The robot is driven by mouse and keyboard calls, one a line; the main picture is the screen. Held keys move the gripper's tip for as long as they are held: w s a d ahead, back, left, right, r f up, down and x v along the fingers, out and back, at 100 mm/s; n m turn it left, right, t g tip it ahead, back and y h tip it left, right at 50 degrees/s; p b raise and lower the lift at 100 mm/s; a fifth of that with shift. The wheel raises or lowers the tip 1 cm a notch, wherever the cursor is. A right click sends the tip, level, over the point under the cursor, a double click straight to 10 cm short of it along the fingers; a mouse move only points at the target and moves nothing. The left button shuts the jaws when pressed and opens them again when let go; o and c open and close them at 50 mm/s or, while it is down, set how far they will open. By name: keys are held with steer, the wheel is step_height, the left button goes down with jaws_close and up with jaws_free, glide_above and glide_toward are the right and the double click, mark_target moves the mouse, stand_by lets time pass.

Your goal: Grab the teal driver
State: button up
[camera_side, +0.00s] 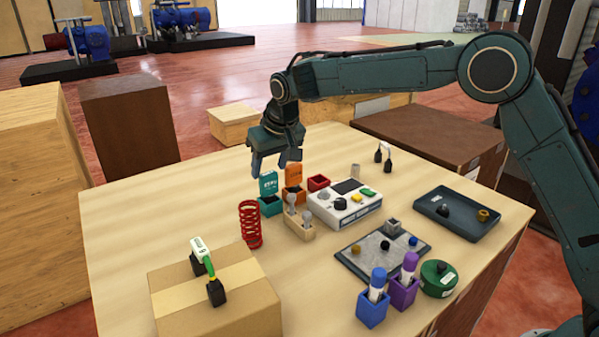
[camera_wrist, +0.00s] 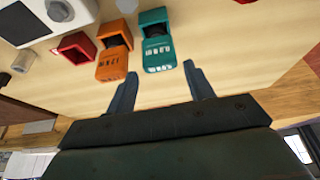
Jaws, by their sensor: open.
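A similar orange box (camera_side: 293,182) stands close beside the teal one, with a red box (camera_side: 318,183) beyond. A wooden holder (camera_side: 299,231) with metal-topped pieces and a red spring (camera_side: 250,225) stand in front. A white device (camera_side: 343,208) is to the right.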

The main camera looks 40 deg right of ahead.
mark_target(268, 173)
steer(key=shift+x, duration=2.6)
steer(key=shift+s, duration=0.15)
steer(key=c, duration=0.8)
steer(key=shift+c, duration=0.2)
steer(key=shift+r, duration=5)
